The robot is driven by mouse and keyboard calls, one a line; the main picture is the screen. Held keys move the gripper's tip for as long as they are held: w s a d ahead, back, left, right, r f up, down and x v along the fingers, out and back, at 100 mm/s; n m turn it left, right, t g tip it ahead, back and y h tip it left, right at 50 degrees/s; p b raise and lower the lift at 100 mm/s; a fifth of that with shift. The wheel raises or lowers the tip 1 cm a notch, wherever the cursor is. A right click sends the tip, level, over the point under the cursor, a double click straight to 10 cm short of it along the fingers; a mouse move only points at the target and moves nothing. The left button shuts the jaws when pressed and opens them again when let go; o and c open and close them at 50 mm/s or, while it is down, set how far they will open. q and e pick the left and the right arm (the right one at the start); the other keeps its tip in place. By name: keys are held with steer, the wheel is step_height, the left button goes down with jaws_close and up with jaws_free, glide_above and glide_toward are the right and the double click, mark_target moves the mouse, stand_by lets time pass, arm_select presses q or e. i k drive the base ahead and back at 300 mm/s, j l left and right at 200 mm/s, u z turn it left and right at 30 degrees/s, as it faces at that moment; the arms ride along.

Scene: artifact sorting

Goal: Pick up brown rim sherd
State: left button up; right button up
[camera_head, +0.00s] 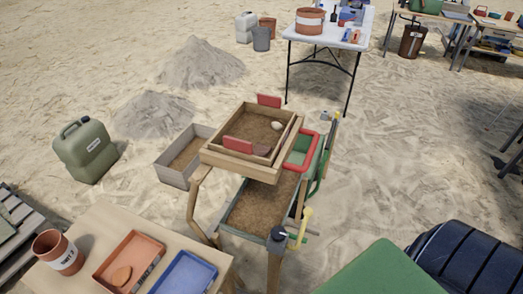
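A dark reddish-brown piece (262,150) lies on the soil in the raised wooden sieve (236,158), near its front right side; it looks like a sherd, but its rim shape is too small to tell. A small pale piece (277,125) lies behind it in the same sieve. An orange-brown sherd (121,276) lies in the terracotta-coloured tray (150,247) on the table at the lower left. Neither of my grippers is in view.
Red handles (238,145) stand on the sieve's rim. A soil-filled trough (232,226) is below, with a red-rimmed green bin (300,150) beside the sieve. A blue tray (186,275) and labelled pot (58,252) share the near table. Sand is open on the right.

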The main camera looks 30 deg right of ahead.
mark_target(260, 149)
steer(key=k+l+u, duration=0.15)
steer(key=l, duration=0.3)
steer(key=k+l+u, duration=0.2)
steer(key=l, duration=0.2)
steer(key=l+u, duration=0.15)
steer(key=l, duration=0.3)
steer(key=k+l+u, duration=0.35)
steer(key=l, duration=0.35)
steer(key=k, duration=0.1)
